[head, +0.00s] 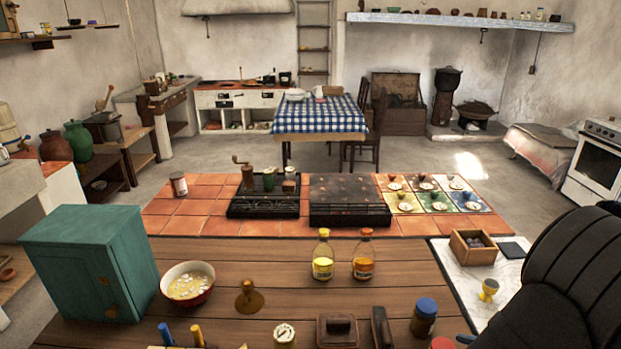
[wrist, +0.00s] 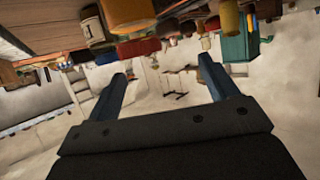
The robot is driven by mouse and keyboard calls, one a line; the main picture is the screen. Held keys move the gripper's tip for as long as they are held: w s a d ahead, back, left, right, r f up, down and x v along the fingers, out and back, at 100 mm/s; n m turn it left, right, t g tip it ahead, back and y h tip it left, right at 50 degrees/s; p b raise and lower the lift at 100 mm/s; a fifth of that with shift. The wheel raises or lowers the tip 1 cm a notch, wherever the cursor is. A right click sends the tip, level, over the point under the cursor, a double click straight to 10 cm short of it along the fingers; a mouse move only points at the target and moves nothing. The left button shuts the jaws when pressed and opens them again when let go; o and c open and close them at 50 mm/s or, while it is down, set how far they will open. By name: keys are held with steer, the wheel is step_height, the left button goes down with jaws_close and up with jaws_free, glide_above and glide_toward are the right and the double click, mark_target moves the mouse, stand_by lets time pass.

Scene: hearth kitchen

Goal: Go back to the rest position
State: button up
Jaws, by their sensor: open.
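My gripper (wrist: 160,82) shows in the wrist view with its two blue fingers spread wide apart. Nothing is between them. The wrist view looks upside down, with the counter and its objects along the top edge and the room's floor and walls below. In the head view a dark, ribbed part of my arm (head: 585,285) fills the lower right corner. The fingers are not visible there.
The wooden counter (head: 330,290) holds a teal cabinet (head: 80,265), a bowl (head: 188,283), two yellow-filled bottles (head: 323,256) and a blue-lidded jar (head: 424,317). A wooden box (head: 472,247) and a yellow egg cup (head: 488,290) stand near my arm.

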steer(key=s+d+r, duration=0.2)
steer(key=s+r, duration=0.3)
steer(key=s, duration=0.2)
steer(key=w+d+m+t+h, duration=0.1)
steer(key=w+d+m+h, duration=0.2)
steer(key=d, duration=0.4)
steer(key=w+d+f+m+t+h, duration=0.1)
steer(key=w+d+m+t+h, duration=0.1)
steer(key=w+d, duration=0.3)
steer(key=w+d+m+t+h, duration=0.1)
steer(key=w+d+m+h, duration=0.15)
steer(key=d, duration=0.55)
steer(key=d+m+g+h, duration=0.5)
steer(key=d+m+h, duration=0.7)
steer(key=d, duration=0.9)
steer(key=shift+s+r+h, duration=0.25)
steer(key=shift+h, duration=0.1)
steer(key=shift+d, duration=0.1)
